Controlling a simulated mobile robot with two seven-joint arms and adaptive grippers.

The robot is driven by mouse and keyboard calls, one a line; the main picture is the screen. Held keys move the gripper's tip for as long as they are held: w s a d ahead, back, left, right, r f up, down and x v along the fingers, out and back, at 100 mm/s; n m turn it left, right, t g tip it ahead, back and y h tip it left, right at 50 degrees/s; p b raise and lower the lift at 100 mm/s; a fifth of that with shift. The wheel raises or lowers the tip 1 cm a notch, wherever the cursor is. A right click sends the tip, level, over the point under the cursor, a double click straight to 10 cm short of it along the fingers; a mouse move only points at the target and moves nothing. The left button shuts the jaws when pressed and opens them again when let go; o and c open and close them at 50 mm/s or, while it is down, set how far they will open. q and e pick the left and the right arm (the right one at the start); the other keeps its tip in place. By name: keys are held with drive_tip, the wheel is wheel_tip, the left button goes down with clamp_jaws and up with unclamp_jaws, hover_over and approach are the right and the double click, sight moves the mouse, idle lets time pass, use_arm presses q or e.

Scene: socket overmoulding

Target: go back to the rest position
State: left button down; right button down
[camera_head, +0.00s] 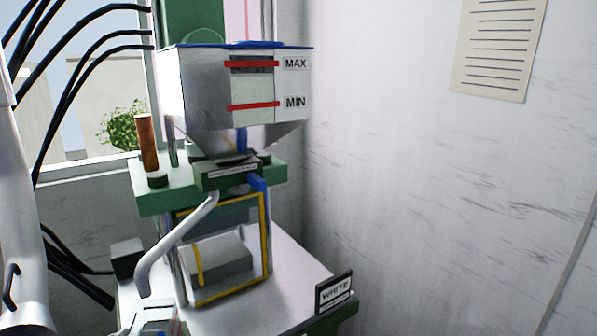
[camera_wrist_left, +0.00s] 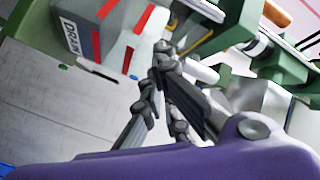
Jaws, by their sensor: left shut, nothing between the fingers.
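My left gripper (camera_wrist_left: 163,60) shows in the left wrist view, in front of its purple body. Its dark fingers come together at the tips, with nothing between them. It appears close to green machine parts and a grey box with red bands and a lettered label (camera_wrist_left: 108,38); I cannot tell the exact gap. In the head view my left gripper is not clearly visible. My right gripper is in neither view.
A moulding machine stands on a white-topped table (camera_head: 285,290), with a metal hopper (camera_head: 205,85) marked MAX and MIN, a yellow-edged guard (camera_head: 267,235) and a curved white handle (camera_head: 180,240). A WHITE sign (camera_head: 334,293) stands at right. Walls bound the back and right.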

use_arm(q)
drive_tip(key=s+d+f+n+g+y, duration=0.25)
drive_tip(key=s+f+n, duration=0.3)
drive_tip(key=f, duration=0.55)
drive_tip(key=s+d+f+n+g+y, duration=0.1)
drive_tip(key=s+f+n+y, duration=0.25)
drive_tip(key=s+f, duration=0.6)
drive_tip(key=s+d+f+n+g, duration=0.4)
drive_tip(key=s+d+f, duration=0.3)
drive_tip(key=d+f, duration=0.5)
drive_tip(key=shift+s+f+n, duration=0.15)
drive_tip(key=shift+f+n, duration=0.25)
drive_tip(key=shift+n, duration=0.1)
